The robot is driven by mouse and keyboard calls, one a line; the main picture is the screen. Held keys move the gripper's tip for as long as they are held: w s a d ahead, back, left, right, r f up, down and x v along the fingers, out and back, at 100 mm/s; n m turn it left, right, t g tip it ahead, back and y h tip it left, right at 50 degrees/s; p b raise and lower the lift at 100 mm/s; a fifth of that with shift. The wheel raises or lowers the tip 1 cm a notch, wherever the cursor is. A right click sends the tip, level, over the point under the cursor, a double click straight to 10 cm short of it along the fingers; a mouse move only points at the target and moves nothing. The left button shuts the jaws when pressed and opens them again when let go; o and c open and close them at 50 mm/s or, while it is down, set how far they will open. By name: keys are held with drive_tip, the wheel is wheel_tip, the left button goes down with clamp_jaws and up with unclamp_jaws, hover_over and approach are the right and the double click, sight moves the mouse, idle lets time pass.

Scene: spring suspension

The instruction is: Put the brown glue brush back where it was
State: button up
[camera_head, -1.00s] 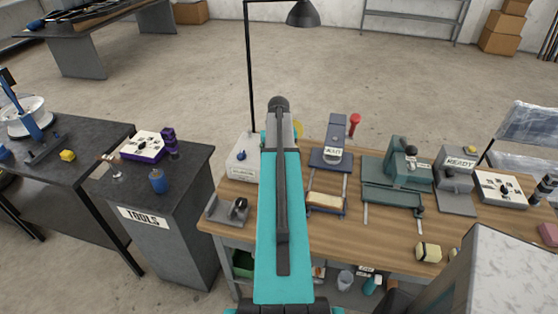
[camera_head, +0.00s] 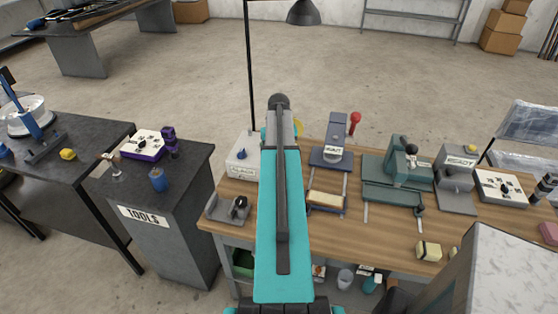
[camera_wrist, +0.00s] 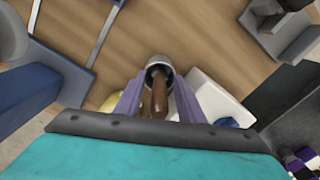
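The brown glue brush (camera_wrist: 159,97) shows in the wrist view as a brown handle pointing toward the camera. Its far end goes into the dark opening of a round grey holder or cup (camera_wrist: 158,63). My gripper (camera_wrist: 158,85) has a pale purple-grey finger on each side of the handle. I cannot tell whether the fingers touch the handle or stand apart from it. In the head view my own teal arm hides the gripper, the brush and the round holder.
A white box with a blue knob (camera_head: 242,158) stands close by; it also shows in the wrist view (camera_wrist: 207,92). A yellow round thing (camera_head: 299,128) is partly hidden behind my arm. A blue-grey device (camera_head: 330,155) stands to the right on the wooden bench (camera_head: 375,235).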

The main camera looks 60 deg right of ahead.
drive_tip(key=shift+r+b, duration=1.95)
drive_tip(key=shift+r, duration=3.8)
